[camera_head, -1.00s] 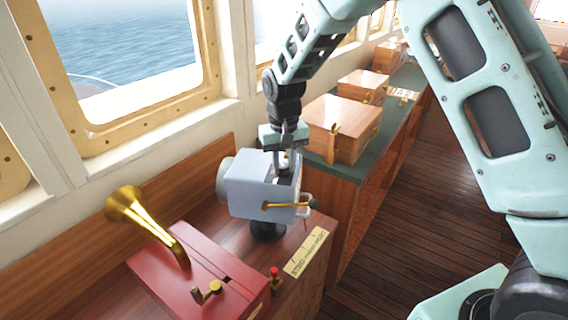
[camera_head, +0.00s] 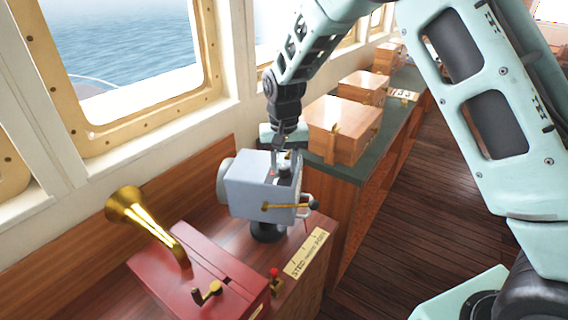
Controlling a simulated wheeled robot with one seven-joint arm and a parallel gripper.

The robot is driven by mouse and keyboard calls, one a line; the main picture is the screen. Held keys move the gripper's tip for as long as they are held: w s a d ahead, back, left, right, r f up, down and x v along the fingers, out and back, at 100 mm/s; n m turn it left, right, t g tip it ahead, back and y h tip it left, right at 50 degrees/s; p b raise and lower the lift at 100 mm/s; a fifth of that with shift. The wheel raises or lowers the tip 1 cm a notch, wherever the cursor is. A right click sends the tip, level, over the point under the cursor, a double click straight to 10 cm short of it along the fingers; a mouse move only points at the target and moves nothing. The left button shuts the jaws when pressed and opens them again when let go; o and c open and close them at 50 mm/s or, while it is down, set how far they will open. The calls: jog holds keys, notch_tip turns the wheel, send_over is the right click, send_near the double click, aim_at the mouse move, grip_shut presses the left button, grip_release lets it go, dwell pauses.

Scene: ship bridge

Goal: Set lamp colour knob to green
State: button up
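The signal lamp (camera_head: 250,187) is a grey box with a round lens housing at its left end. It stands on a black base on the wooden console. A brass lever with a dark ball end (camera_head: 285,205) is on its near side. My gripper (camera_head: 286,172) points down at the top of the lamp, at the right part of its upper face. A small dark part with a bit of red shows there beside the fingers. The colour knob cannot be told apart from the fingers, nor can its setting. Whether the fingers touch or grip anything is too small to tell.
A red box (camera_head: 200,280) with a brass horn (camera_head: 140,215) and a crank stands at the front left. A small red-topped lever (camera_head: 275,280) and a lettered plate (camera_head: 306,254) are beside it. Wooden boxes (camera_head: 342,130) stand on the green-topped counter behind. The floor at right is clear.

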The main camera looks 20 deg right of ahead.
aim_at(284, 167)
jog(key=shift+o, duration=0.9)
notch_tip(284, 167, up, 17)
jog(key=b, duration=0.3)
jog(key=shift+r+b, duration=0.2)
jog(key=shift+b, duration=0.2)
jog(key=shift+s, duration=0.1)
